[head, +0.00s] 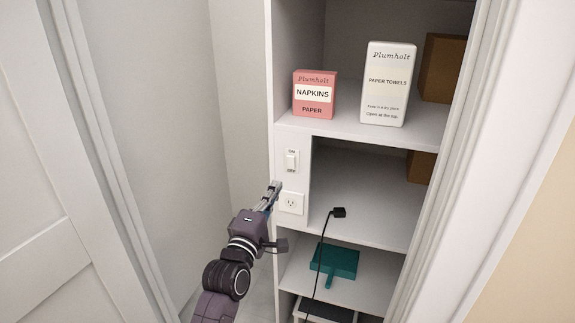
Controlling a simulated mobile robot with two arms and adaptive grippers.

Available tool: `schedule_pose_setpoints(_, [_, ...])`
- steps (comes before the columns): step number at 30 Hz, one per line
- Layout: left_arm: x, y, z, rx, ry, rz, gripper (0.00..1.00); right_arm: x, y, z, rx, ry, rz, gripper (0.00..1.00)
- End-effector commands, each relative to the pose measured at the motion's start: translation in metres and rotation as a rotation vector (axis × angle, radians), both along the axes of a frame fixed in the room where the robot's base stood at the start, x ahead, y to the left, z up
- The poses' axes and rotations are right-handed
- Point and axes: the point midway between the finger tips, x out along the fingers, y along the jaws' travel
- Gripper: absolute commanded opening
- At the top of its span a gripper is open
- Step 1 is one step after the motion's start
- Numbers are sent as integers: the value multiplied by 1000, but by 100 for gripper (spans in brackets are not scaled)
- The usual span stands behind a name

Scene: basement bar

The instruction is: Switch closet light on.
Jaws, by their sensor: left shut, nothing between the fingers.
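The closet light switch (292,161) is a white rocker on a plate marked ON above and OFF below. It is mounted on the white front panel at the left of the shelves. My left gripper (276,187) is shut and empty, a little below and left of the switch. Its tips look close to the panel's left edge, above and left of a white outlet (291,203); I cannot tell if they touch. Which way the rocker is pressed is too small to tell. My right gripper is not in view.
White shelves (365,225) hold a pink napkins box (314,95), a white paper towels box (389,84) and brown boxes (443,68). A black cable with a plug (339,212) hangs below, near a teal dustpan (335,262). Door frames stand on both sides.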

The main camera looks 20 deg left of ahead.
Motion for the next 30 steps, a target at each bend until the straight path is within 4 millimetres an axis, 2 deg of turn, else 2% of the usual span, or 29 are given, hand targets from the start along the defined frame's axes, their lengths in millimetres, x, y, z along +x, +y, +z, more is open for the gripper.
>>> schedule_pose_setpoints(1, [12, 0, 5, 1, -2, 0, 0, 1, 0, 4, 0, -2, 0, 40])
schedule_pose_setpoints(9, [62, -2, 12, 2, -1, 0, 0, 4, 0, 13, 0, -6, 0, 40])
schedule_pose_setpoints(15, [87, -3, 14, 2, 1, 0, 0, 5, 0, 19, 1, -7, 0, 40])
schedule_pose_setpoints(21, [99, -3, 15, 1, 0, 0, 0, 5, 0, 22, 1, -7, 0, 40])
schedule_pose_setpoints(30, [101, -3, 14, 1, 0, 0, 0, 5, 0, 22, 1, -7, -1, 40])
